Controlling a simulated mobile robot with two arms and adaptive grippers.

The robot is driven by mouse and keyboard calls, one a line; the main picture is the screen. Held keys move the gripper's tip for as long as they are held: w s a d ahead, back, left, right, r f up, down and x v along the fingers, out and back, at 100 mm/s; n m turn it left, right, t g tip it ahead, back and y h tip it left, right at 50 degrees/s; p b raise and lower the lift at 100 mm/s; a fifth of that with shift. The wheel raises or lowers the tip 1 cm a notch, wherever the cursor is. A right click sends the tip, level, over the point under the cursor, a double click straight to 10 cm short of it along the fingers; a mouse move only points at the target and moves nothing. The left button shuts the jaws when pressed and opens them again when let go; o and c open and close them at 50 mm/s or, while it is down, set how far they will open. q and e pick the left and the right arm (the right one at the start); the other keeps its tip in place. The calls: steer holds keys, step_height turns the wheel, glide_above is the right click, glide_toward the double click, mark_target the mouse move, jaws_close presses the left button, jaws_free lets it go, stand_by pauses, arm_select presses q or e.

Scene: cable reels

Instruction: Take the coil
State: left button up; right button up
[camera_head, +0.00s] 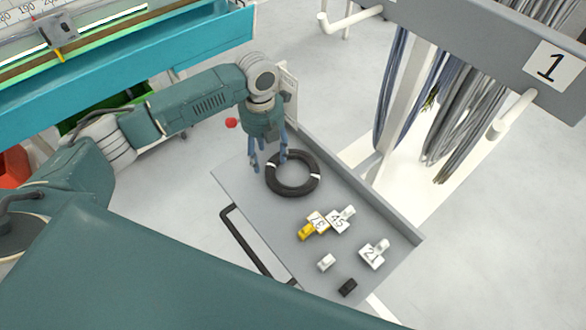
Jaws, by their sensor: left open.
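A black coil (292,190) with two light bands lies flat on a grey tray table (240,190), towards its far left end. My left gripper (269,160) points down above the coil's upper left edge. Its fingers are apart, with nothing seen between them. One finger overlaps the coil's far edge in the picture; I cannot tell whether it touches. My right gripper is out of view.
Several small tagged pieces, white and yellow (307,230), and a black block (347,287) lie on the tray's right part. A rack (490,50) with hanging grey cables stands behind. A teal workbench (150,65) is at upper left.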

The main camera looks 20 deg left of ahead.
mark_target(268, 167)
arm_select(q)
steer(key=shift+f, duration=0.65)
step_height(268, 167, down, 4)
steer(key=shift+a+r+p, duration=0.15)
steer(key=shift+p, duration=0.75)
steer(key=shift+f, duration=0.5)
steer(key=shift+w, duration=0.1)
steer(key=c, duration=1.2)
jaws_close()
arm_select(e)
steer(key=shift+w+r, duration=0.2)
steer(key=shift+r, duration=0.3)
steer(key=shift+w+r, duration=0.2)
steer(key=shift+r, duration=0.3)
